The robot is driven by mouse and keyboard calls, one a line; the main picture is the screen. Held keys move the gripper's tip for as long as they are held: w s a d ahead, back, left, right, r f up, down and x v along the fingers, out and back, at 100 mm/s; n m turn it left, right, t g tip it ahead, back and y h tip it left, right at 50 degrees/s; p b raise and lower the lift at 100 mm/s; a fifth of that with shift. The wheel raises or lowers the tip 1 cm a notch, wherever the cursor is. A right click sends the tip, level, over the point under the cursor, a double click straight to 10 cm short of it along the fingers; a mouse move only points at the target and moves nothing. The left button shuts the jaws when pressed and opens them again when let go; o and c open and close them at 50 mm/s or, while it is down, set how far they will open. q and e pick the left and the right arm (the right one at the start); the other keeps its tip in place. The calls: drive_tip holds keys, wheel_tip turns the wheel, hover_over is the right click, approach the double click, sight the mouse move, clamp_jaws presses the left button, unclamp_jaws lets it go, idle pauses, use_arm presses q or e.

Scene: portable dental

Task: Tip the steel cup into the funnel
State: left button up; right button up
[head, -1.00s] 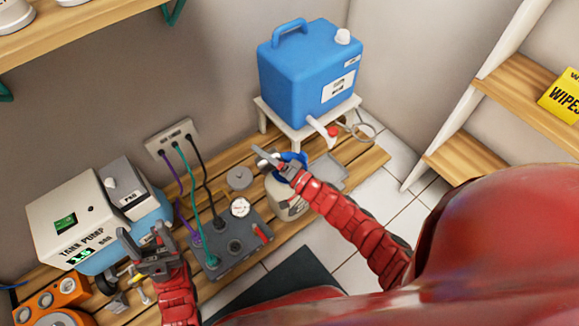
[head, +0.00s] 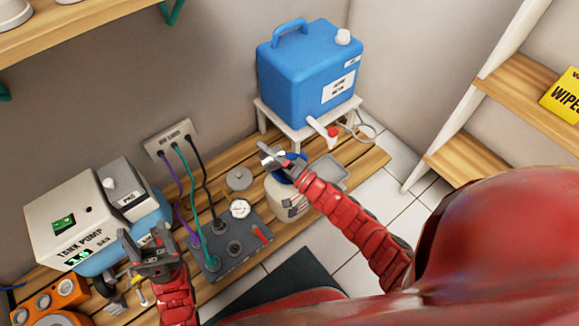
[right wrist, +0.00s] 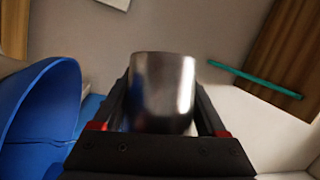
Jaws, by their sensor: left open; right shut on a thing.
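My right gripper (head: 275,154) is shut on the steel cup (right wrist: 163,92). The cup is shiny grey metal and sits between both fingers in the right wrist view. The blue funnel (right wrist: 38,105) stands close beside the cup at the left of the right wrist view. I cannot see inside the cup. My left gripper (head: 146,244) is open and empty near the tank pump.
A blue water container (head: 305,80) stands on a white stand (head: 302,132) behind the jar, its tap pointing forward. A grey gauge box (head: 235,248) with cables is left of the jar. The tank pump (head: 75,225) and an orange device (head: 62,292) fill the left bench.

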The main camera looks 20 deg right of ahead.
drive_tip(key=shift+w+r+m+t, duration=0.1)
drive_tip(key=shift+r+m+t, duration=0.25)
drive_tip(key=shift+m, duration=0.25)
drive_tip(key=shift+d+r+m+t+p, duration=0.15)
drive_tip(key=shift+d+m+t+p, duration=0.25)
drive_tip(key=shift+m, duration=0.4)
drive_tip(key=shift+r+m+t, duration=0.1)
drive_tip(key=shift+m+t, duration=0.15)
drive_tip(key=shift+m, duration=0.15)
drive_tip(key=shift+d+r+m, duration=0.1)
drive_tip(key=shift+m, duration=0.3)
